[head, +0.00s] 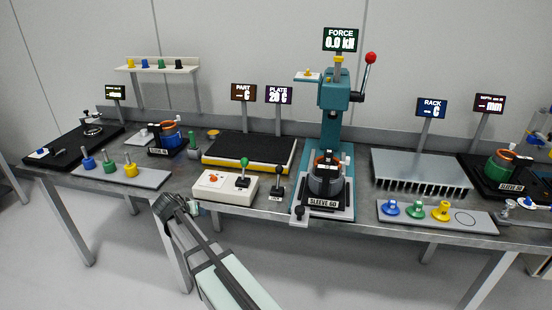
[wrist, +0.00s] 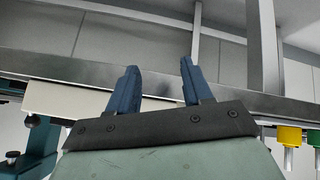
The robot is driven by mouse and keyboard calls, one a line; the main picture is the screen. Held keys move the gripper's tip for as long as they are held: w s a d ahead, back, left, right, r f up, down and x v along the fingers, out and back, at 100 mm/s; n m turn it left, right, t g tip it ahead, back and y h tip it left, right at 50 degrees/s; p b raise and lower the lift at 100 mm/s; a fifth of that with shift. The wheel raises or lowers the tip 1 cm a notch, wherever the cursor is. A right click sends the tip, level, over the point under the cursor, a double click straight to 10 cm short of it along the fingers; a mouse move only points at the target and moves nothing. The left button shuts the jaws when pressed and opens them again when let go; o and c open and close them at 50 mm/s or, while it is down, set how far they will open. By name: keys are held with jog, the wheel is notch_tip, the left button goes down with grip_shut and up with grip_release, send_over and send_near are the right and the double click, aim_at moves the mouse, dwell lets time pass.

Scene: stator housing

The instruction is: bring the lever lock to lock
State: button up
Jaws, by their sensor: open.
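A small black-knobbed lever (head: 278,184) stands upright on a dark base at the table's front, between the white control box and the press; its label is too small to read surely. It looks like the lever lock. The teal press (head: 333,95) behind it has a long arm with a red ball (head: 370,58). My gripper (head: 165,203) is in front of the table's front edge, well left of the lever. In the wrist view its two blue fingers (wrist: 157,68) are apart with nothing between them. The lever cannot be made out in that view.
The press holds a part labelled SLEEVE 60 (head: 325,181). The table edge (wrist: 60,70) crosses the wrist view.

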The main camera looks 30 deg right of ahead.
jog(key=w+d+r+m+t, duration=0.1)
jog(key=w+r, duration=0.1)
jog(key=r, duration=0.4)
jog(key=w+d+r+t, duration=0.1)
jog(key=w+r, duration=0.2)
jog(key=r, duration=0.4)
notch_tip(320, 180, up, 6)
jog(key=m+g, duration=0.2)
jog(key=m, duration=0.1)
send_over(279, 166)
jog(key=s+a, duration=0.4)
jog(key=shift+s+f+x, duration=0.1)
jog(key=shift+f+x, duration=0.05)
jog(key=shift+x, duration=1.95)
jog(key=shift+s+f+x, duration=0.1)
jog(key=shift+s+x, duration=0.05)
jog(key=shift+x, duration=1.95)
jog(key=shift+w+f, duration=0.15)
jog(key=shift+f, duration=0.1)
jog(key=shift+c, duration=0.3)
